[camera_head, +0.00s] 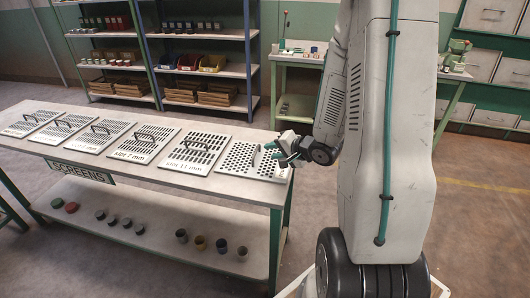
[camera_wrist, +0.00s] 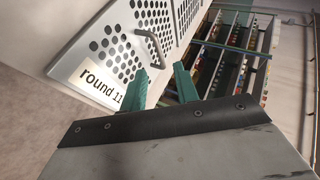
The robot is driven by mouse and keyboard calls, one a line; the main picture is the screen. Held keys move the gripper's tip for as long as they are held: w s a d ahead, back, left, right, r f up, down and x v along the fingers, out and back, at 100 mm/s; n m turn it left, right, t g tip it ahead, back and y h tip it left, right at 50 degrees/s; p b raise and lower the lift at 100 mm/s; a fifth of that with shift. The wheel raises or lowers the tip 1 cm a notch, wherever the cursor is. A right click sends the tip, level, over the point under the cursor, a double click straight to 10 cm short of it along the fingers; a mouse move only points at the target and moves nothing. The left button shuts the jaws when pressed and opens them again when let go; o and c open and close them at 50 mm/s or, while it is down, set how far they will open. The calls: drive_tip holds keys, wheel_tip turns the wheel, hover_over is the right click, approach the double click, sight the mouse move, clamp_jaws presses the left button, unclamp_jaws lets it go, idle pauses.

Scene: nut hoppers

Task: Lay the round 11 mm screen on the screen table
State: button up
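The round 11 mm screen (camera_head: 238,162) is a pale plate with round holes and an upright handle (camera_head: 257,157). It lies flat at the right end of the screen table (camera_head: 200,190). In the wrist view the screen (camera_wrist: 112,48) shows its label "round 11", partly hidden by a finger, and its handle (camera_wrist: 155,46). My gripper (camera_head: 275,150) is just right of the handle, over the screen's right side. In the wrist view my gripper (camera_wrist: 160,70) has its two green fingers apart, with nothing clearly held between them. The handle is just beyond the fingertips.
Several slotted screens lie in a row to the left, the nearest marked slot 11 mm (camera_head: 194,152). Small cups stand on the table's lower shelf (camera_head: 150,215). Storage racks (camera_head: 205,70) and a green workbench (camera_head: 300,62) stand behind. Open floor lies in front of the table.

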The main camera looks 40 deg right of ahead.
drive_tip(key=shift+s+d+r, duration=0.1)
drive_tip(key=shift+s+r, duration=0.15)
drive_tip(key=shift+s, duration=0.15)
drive_tip(key=s+a+r+n+g+h, duration=0.2)
drive_tip(key=r+n+g+h, duration=0.1)
drive_tip(key=r, duration=0.4)
drive_tip(key=s+a+r+n+g+h, duration=0.2)
drive_tip(key=s+r+n+h, duration=0.1)
drive_tip(key=r, duration=0.4)
drive_tip(key=s+a+r+n+g+y, duration=0.2)
drive_tip(key=s+a+r+n, duration=0.1)
drive_tip(key=s+a, duration=0.5)
drive_tip(key=s+a+r+n+g+y, duration=0.2)
drive_tip(key=s+a, duration=0.5)
drive_tip(key=s, duration=0.4)
wheel_tip(320, 180, up, 2)
drive_tip(key=shift+s+a+r+n+g, duration=0.1)
drive_tip(key=shift+s+a+n+g, duration=0.25)
drive_tip(key=shift+n+g, duration=0.55)
drive_tip(key=shift+w, duration=0.1)
